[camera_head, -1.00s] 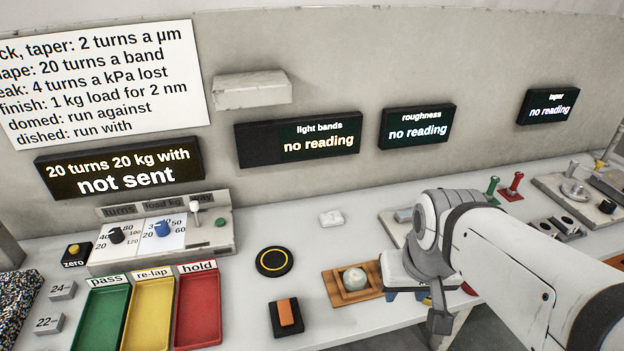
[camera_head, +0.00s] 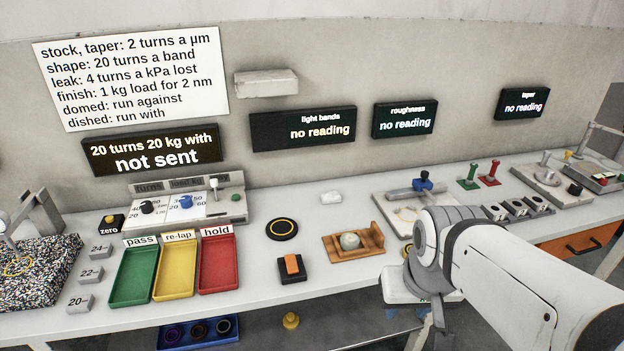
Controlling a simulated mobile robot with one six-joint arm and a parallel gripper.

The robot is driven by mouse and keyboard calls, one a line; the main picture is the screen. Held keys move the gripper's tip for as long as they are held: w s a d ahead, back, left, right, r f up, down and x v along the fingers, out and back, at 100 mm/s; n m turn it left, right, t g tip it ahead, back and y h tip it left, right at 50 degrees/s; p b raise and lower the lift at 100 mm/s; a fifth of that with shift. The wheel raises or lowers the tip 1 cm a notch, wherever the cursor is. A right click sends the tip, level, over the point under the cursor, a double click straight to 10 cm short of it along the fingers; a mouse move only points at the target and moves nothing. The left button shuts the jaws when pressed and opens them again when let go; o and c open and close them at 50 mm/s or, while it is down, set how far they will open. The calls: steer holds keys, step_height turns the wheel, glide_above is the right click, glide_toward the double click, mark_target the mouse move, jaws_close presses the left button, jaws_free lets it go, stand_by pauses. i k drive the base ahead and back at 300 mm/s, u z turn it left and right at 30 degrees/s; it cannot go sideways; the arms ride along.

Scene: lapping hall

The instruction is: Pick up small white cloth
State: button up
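A small white cloth (camera_head: 331,197) lies on the light bench top, behind the wooden block and to the right of the control panel. It looks like a small folded pad. My white arm reaches in from the lower right, with its end low in front of the bench edge. My gripper is mostly hidden behind the arm links, and its fingertips cannot be made out. The cloth is well away from the arm, up and to the left of it, with nothing touching it.
A black disc with a yellow ring (camera_head: 282,229), a wooden fixture (camera_head: 374,243) and an orange switch (camera_head: 292,265) stand near the cloth. Green (camera_head: 133,271), yellow (camera_head: 175,268) and red (camera_head: 219,263) trays are at left. A grey plate device (camera_head: 405,213) stands right of the cloth.

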mark_target(332, 197)
steer(key=u, duration=0.55)
steer(key=k, duration=0.1)
steer(key=z, duration=0.7)
steer(key=i, duration=0.7)
steer(key=u, duration=0.15)
steer(key=k, duration=0.8)
steer(key=z, duration=0.15)
steer(key=i, duration=1.35)
steer(key=u, duration=0.1)
